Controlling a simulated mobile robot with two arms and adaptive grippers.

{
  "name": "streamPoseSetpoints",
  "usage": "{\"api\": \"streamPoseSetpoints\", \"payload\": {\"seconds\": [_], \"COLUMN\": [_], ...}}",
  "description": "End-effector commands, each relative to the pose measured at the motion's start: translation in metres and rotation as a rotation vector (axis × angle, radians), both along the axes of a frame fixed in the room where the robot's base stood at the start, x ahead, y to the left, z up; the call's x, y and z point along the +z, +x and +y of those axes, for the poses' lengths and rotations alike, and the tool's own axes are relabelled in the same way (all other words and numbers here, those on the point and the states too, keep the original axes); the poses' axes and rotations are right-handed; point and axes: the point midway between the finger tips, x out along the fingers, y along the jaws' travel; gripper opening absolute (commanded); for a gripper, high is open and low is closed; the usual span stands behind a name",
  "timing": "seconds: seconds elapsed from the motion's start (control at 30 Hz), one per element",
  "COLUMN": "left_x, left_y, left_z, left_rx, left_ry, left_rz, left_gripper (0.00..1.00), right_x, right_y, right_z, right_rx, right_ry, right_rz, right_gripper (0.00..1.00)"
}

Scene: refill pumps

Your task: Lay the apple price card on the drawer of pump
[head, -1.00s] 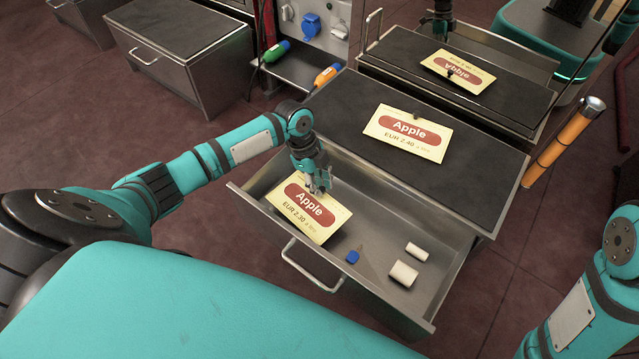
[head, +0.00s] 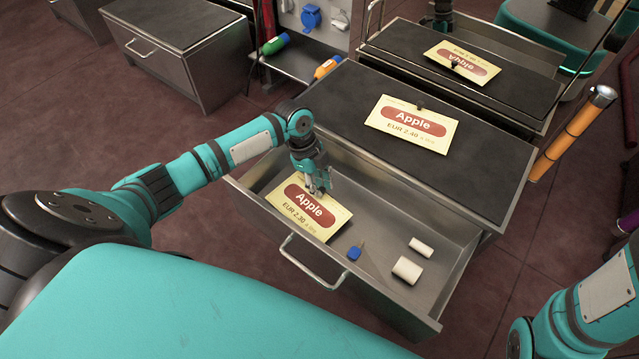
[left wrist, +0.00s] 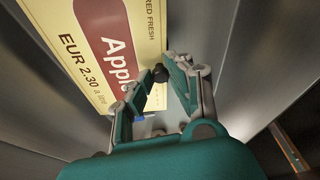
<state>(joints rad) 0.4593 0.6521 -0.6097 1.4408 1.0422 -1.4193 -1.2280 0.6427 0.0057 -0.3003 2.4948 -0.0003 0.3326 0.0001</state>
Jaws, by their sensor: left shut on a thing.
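The apple price card (head: 305,222), yellow with a red label and "EUR 2.30", is inside the open drawer (head: 425,292), at its left end. It looks nearly flat; I cannot tell whether it fully touches the drawer floor. My left gripper (head: 319,188) is shut on the card's small dark knob at its far edge. The left wrist view shows the knob between the fingertips (left wrist: 158,74) and the card (left wrist: 100,45) beyond. The drawer belongs to a dark-topped metal cabinet (head: 470,168). My right forearm shows at lower right; its gripper is out of view.
A blue-headed key (head: 354,254) and two white rolls (head: 407,270) (head: 421,247) lie in the drawer. Another Apple card (head: 411,124), "EUR 2.40", lies on the cabinet top. A third (head: 462,63) lies upside down on the unit behind. An orange post (head: 570,135) stands at right.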

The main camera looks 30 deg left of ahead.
Motion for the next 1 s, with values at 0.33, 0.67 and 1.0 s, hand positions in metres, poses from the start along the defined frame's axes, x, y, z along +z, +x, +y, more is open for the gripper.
{"api": "streamPoseSetpoints", "payload": {"seconds": [0.33, 0.67, 1.0], "left_x": [-0.008, -0.017, -0.019], "left_y": [0.000, 0.000, 0.000], "left_z": [0.000, 0.000, 0.000], "left_rx": [0.000, 0.000, 0.000], "left_ry": [0.000, 0.000, 0.000], "left_rz": [0.001, 0.000, 0.001], "left_gripper": [0.00, 0.00, 0.42], "right_x": [-0.002, 0.000, 0.001], "right_y": [0.000, -0.006, -0.008], "right_z": [0.000, 0.001, 0.000], "right_rx": [-0.001, -0.002, -0.002], "right_ry": [-0.002, -0.003, -0.002], "right_rz": [-0.001, -0.017, -0.022], "right_gripper": [0.80, 0.80, 0.80]}}
